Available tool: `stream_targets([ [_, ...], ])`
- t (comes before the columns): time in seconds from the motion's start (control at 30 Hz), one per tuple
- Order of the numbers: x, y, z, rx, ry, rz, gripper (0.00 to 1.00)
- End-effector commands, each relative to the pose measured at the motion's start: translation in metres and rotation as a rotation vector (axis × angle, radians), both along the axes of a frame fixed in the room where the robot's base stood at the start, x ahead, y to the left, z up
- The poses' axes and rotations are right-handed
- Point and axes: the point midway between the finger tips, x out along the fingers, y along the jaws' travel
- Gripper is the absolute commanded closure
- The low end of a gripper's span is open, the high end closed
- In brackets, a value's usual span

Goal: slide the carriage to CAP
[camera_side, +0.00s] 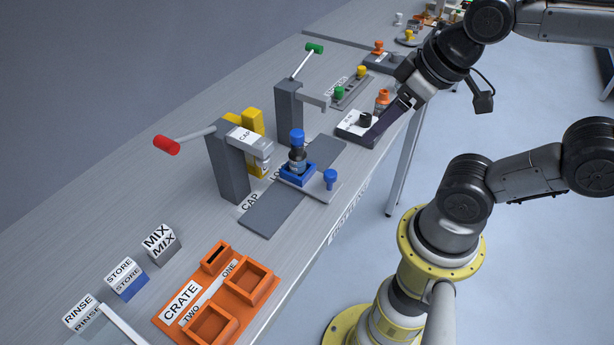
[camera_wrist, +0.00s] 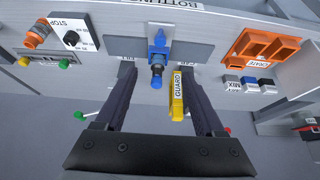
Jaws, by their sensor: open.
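The blue carriage (camera_side: 288,180) sits on a grey track plate (camera_side: 262,218), with a blue knob (camera_side: 330,177) on its near side. It holds a dark bottle with a blue top (camera_side: 297,136) upright. A CAP label (camera_side: 250,202) lies beside the track's lower-left part; a partly hidden label starting "LO" is further along. The carriage is nearer that second label. My gripper (camera_side: 374,136) is open, right of the carriage and apart from it, by the black dial. In the wrist view, my gripper (camera_wrist: 157,70) has the blue bottle (camera_wrist: 157,68) showing between its fingers.
A grey press with a red-ended lever (camera_side: 166,145) stands behind the track near CAP; another has a green-ended lever (camera_side: 314,48). A yellow guard (camera_side: 252,122) stands behind. A dial panel (camera_side: 350,130) and orange bottle (camera_side: 382,98) are at right; an orange crate (camera_side: 220,290) is lower left.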

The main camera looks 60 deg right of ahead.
Motion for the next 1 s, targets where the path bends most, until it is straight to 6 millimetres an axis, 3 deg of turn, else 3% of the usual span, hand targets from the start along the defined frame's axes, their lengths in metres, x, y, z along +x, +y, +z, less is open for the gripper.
stream_targets([
  [0.17,0.0,0.0,0.0,-0.016,0.002,0.029,0.33],
  [0.37,0.001,0.0,0.009,-0.151,0.036,0.296,0.33],
  [0.57,0.03,0.0,0.017,-0.303,0.187,0.732,0.33],
  [0.7,0.061,-0.001,0.01,-0.333,0.312,1.005,0.33],
  [0.87,0.084,-0.001,-0.005,-0.301,0.398,1.097,0.33],
  [1.0,0.089,-0.001,-0.017,-0.278,0.436,1.101,0.33],
])
